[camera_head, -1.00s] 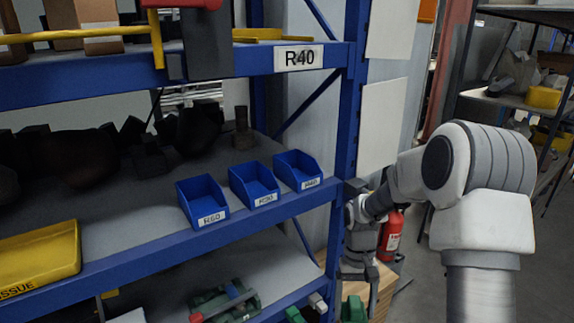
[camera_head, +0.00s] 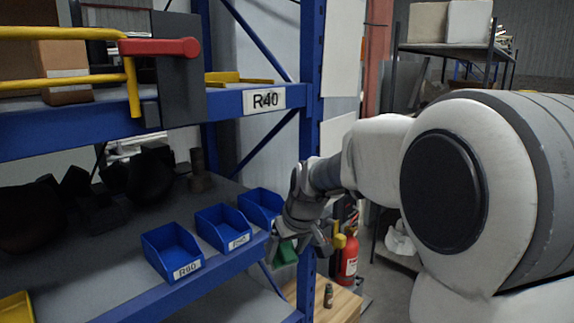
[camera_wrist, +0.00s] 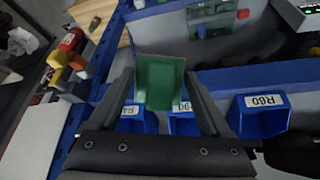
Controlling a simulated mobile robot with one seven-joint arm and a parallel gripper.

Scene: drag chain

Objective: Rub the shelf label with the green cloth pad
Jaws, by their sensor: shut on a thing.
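The shelf label (camera_head: 264,99), a white plate reading R40, is on the blue upper beam of the rack; its middle looks greyish, perhaps smudged. My gripper (camera_head: 288,243) is below and slightly right of the label in the picture, beside the rightmost blue bin and near the rack post. It is shut on the green cloth pad (camera_head: 286,253). In the wrist view the pad (camera_wrist: 160,84) is upright between the two fingers (camera_wrist: 160,95), in front of the bins. The pad is apart from the label, which I cannot make out in the wrist view.
Several blue bins (camera_head: 172,250) with labels stand along the middle shelf's front edge. A red-handled dark post and yellow rail (camera_head: 131,85) are left of the label. The blue rack upright (camera_head: 311,60) is right of it. A red extinguisher (camera_head: 349,258) stands behind my arm.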

